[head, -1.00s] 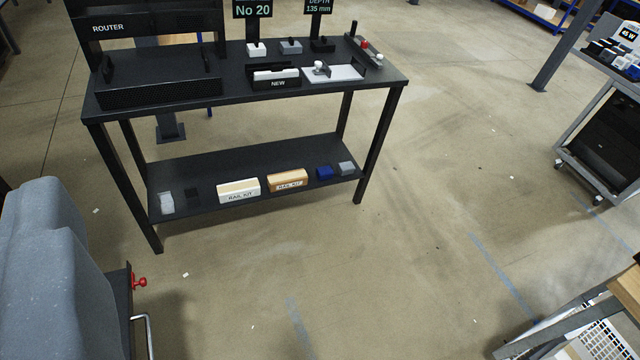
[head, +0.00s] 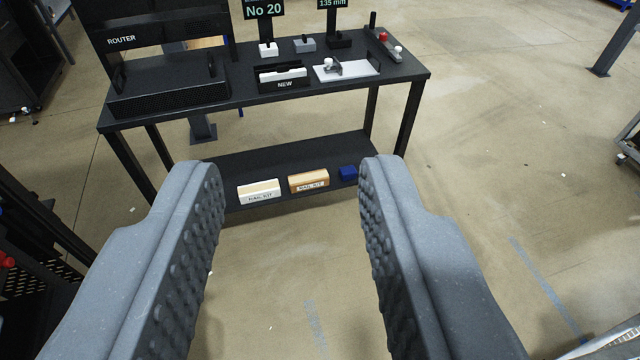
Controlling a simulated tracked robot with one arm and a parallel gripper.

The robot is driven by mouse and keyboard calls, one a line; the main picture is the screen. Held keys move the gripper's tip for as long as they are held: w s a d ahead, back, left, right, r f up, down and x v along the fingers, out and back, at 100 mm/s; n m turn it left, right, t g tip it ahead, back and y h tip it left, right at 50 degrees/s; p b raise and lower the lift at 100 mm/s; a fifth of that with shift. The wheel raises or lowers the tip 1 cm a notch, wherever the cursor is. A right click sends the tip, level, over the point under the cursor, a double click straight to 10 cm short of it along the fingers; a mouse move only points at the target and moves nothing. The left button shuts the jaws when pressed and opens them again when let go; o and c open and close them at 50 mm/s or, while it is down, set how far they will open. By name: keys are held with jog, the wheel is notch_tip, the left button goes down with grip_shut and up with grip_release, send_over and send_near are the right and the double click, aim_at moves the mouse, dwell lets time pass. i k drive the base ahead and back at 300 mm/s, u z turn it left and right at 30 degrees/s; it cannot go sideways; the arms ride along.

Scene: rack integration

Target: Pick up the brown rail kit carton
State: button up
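The brown rail kit carton (head: 309,181) lies on the lower shelf of the black table, its label facing me. A white rail kit carton (head: 259,192) lies just left of it. A blue block (head: 347,173) is just right of it. My gripper (head: 292,185) is open and empty, with its two grey studded fingers wide apart in the foreground. The brown carton shows in the gap between the fingers, beyond them and apart from them. The fingers hide the ends of the lower shelf.
The black table's top (head: 225,95) overhangs the shelf and carries a router (head: 168,91), a NEW holder (head: 283,78), a white fixture (head: 345,68) and small blocks. Table legs stand at both sides. The floor in front is clear. Dark equipment stands at the left edge.

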aim_at(318, 179)
jog(key=z, duration=0.05)
jog(key=i, duration=1.7)
jog(key=z, duration=0.55)
